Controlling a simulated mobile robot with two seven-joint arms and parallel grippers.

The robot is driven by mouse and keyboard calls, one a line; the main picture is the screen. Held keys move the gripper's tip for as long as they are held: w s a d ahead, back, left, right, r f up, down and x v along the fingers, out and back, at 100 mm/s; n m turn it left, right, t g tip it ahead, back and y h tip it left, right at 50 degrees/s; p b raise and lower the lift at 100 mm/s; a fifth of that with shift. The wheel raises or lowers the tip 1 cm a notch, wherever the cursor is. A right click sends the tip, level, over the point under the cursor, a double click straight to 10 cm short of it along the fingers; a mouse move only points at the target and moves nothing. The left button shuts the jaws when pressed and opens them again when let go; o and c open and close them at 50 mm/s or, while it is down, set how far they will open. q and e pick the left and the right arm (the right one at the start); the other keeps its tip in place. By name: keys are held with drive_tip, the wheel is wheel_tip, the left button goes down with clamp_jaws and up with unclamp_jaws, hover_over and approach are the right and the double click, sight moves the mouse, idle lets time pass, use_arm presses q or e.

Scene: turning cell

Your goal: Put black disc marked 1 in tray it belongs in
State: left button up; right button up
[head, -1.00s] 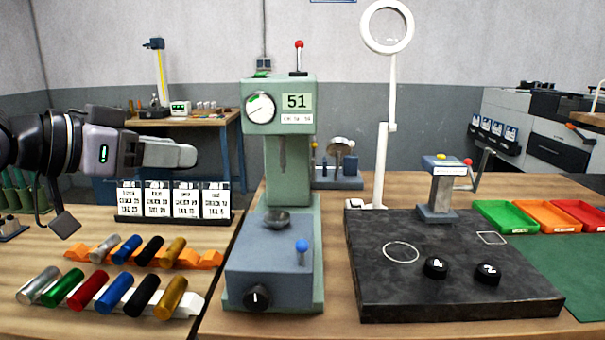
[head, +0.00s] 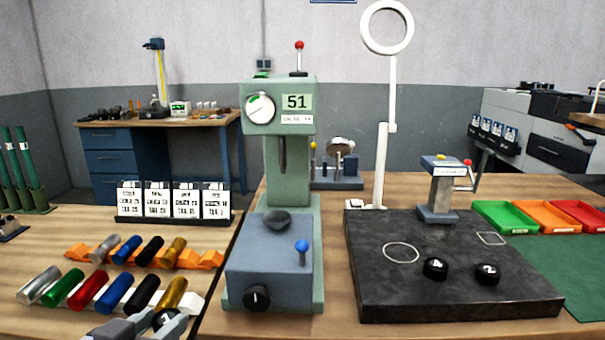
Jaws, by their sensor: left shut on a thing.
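My left gripper (head: 152,326) is at the bottom edge, in front of the row of coloured cylinders. It is shut on a small black disc (head: 170,319) with a white mark, partly hidden by the fingers; I cannot read its number. Two other black discs lie on the dark granite plate (head: 380,290): one (head: 435,268) whose mark looks like 4, and one (head: 487,274) that looks like 2. A green tray (head: 503,218), an orange tray (head: 550,217) and a red tray (head: 585,214) stand at the right; their labels are too small to read. My right gripper is out of view.
A green tester (head: 272,262) reading 51, with a black front knob (head: 256,297), stands between gripper and plate. A magnifier stand (head: 383,165) and a small grey press (head: 440,190) rise at the plate's back. The green mat (head: 570,270) is bare.

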use_arm(q)
drive_tip(key=f+p, duration=0.1)
drive_tip(key=s+f+n+y+p, duration=0.1)
drive_tip(key=s+f+y+p, duration=0.1)
drive_tip(key=f, duration=0.1)
drive_tip(key=shift+s+a+f+n, duration=0.1)
drive_tip(key=shift+a+n, duration=0.25)
drive_tip(key=shift+n, duration=0.05)
drive_tip(key=shift+d, duration=0.1)
